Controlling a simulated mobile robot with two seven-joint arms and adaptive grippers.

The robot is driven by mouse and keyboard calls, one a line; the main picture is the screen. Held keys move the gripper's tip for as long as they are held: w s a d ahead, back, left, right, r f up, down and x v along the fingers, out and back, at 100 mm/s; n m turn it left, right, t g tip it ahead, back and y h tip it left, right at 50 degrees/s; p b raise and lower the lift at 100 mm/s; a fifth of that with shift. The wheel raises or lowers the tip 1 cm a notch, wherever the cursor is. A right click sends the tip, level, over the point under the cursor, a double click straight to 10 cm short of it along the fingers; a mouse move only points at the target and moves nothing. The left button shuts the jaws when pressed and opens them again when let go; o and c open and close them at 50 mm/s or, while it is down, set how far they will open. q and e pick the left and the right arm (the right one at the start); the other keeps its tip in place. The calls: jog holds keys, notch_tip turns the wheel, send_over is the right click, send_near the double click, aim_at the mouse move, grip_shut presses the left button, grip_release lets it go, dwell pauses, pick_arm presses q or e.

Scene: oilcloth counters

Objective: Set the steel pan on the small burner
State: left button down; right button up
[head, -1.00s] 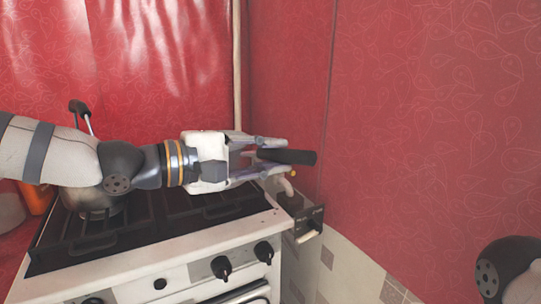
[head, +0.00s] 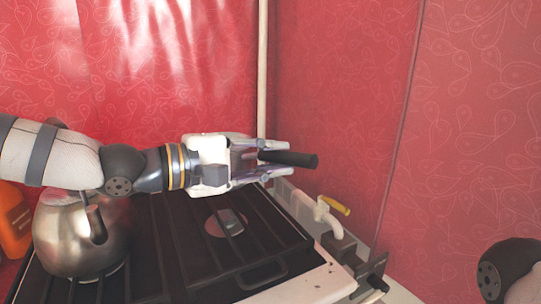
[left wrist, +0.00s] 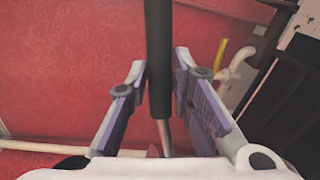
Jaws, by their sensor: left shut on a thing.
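My left gripper (head: 262,160) is shut on a black handle, which I take for the steel pan's handle (head: 297,159). The handle sticks out to the right past the fingertips, held above the stove. In the left wrist view the handle (left wrist: 158,60) runs between the fingers (left wrist: 160,95) and ends in a thin metal rod. The pan's body is not visible. A round burner (head: 226,222) shows under the black grate, below and apart from the gripper; I cannot tell if it is the small one. My right gripper is out of view.
A steel kettle (head: 75,240) stands on the left of the stove (head: 335,283), below my left arm. An orange container (head: 14,220) is at the far left. A pipe with a yellow-handled valve (head: 334,206) rises at the stove's right side, near the red wall.

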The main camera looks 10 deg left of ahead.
pick_arm(q)
notch_tip(320, 180, down, 6)
jog(key=b, duration=0.1)
jog(key=shift+b, duration=0.35)
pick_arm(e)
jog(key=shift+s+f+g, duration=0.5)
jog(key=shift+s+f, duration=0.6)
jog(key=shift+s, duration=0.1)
pick_arm(q)
jog(key=shift+d+f, duration=0.1)
jog(key=shift+f, duration=0.4)
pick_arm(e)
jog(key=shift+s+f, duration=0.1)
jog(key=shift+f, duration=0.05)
pick_arm(q)
jog(key=c, duration=1.3)
grip_release()
jog(key=shift+s, duration=0.1)
jog(key=shift+c, duration=0.2)
jog(key=v, duration=1.2)
